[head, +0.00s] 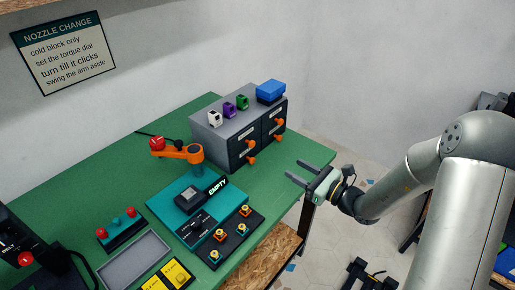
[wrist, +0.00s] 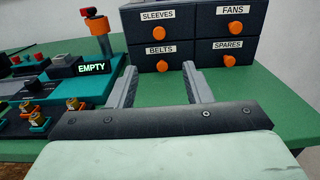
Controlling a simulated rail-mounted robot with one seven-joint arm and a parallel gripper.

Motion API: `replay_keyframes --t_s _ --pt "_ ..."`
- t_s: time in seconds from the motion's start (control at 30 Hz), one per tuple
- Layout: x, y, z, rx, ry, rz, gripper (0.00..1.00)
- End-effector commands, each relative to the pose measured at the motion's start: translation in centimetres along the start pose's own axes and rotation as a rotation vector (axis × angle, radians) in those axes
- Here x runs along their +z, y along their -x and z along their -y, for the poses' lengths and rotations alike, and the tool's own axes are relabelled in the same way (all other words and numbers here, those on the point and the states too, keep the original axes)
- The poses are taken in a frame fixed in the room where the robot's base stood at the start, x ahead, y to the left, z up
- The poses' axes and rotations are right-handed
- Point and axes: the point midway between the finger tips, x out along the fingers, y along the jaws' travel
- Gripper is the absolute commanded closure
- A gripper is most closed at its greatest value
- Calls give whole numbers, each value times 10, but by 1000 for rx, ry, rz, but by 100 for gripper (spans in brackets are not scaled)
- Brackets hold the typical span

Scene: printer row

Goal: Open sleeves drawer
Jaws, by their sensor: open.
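A dark grey drawer unit (head: 208,132) stands on the green bench with two columns of drawers, each with an orange knob. In the wrist view the sleeves drawer (wrist: 143,33) is top left, its label reading SLEEVES above its knob (wrist: 159,31); it looks shut. The belts drawer (wrist: 140,63) is directly below it. My gripper (head: 296,170) is open and empty, apart from the unit and in front of it near the bench edge. In the wrist view my fingers (wrist: 159,70) point towards the left column, framing the belts knob.
The fans drawer (wrist: 250,24) and spares drawer (wrist: 255,59) form the right column and look shut. Small coloured items and a blue box (head: 270,91) sit on the unit. Left are a teal station (head: 168,210) marked EMPTY and an orange arm (head: 178,152). Bench before the unit is clear.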

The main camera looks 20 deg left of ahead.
Motion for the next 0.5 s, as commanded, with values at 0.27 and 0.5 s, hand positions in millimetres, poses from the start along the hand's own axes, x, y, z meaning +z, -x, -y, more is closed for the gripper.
replay_keyframes --t_s 0.27,0.5 --pt "2 -55 -3 8 0 -1 55" --pt "2 -107 -3 7 1 -2 55"
